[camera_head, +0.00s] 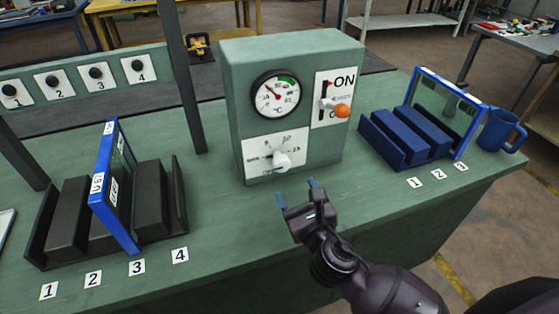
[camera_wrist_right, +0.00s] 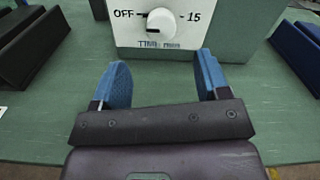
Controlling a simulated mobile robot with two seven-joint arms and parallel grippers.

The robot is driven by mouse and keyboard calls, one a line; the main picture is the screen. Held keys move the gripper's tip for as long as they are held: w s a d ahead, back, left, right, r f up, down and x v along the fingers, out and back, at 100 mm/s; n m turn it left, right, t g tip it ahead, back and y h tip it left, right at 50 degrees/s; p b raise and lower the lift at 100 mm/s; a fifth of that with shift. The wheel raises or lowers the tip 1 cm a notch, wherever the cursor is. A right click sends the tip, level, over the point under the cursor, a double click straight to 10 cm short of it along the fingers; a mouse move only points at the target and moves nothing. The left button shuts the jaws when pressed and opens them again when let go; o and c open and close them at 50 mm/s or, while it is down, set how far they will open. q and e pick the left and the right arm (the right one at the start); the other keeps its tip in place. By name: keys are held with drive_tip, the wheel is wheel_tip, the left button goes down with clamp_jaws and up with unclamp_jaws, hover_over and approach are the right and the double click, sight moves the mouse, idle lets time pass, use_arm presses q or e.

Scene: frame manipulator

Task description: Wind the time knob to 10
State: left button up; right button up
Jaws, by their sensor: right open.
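The white time knob (camera_head: 282,161) sits low on the front of the green box (camera_head: 245,105), on a white dial plate (camera_head: 258,153). It also shows in the right wrist view (camera_wrist_right: 162,22), between the OFF label at left and 15 at right. A dark mark lies on its OFF side. The 10 label is cut off there and small in the head view. My right gripper (camera_head: 296,191) is open and empty, in front of and below the knob, apart from it. Its blue fingers (camera_wrist_right: 162,72) point at the dial plate. My left gripper is not in view.
Above the dial are a round gauge (camera_head: 277,96) and an ON switch with an orange-tipped lever (camera_head: 341,110). A black rack with a blue frame (camera_head: 105,185) stands left, a blue rack (camera_head: 405,138) and blue mug (camera_head: 500,131) right. The tabletop before the box is clear.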

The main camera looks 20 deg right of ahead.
sight(283, 166)
drive_tip(key=w, duration=1.1)
drive_tip(key=shift+a+b, duration=0.15)
drive_tip(key=shift+b, duration=0.2)
drive_tip(key=c, duration=0.9)
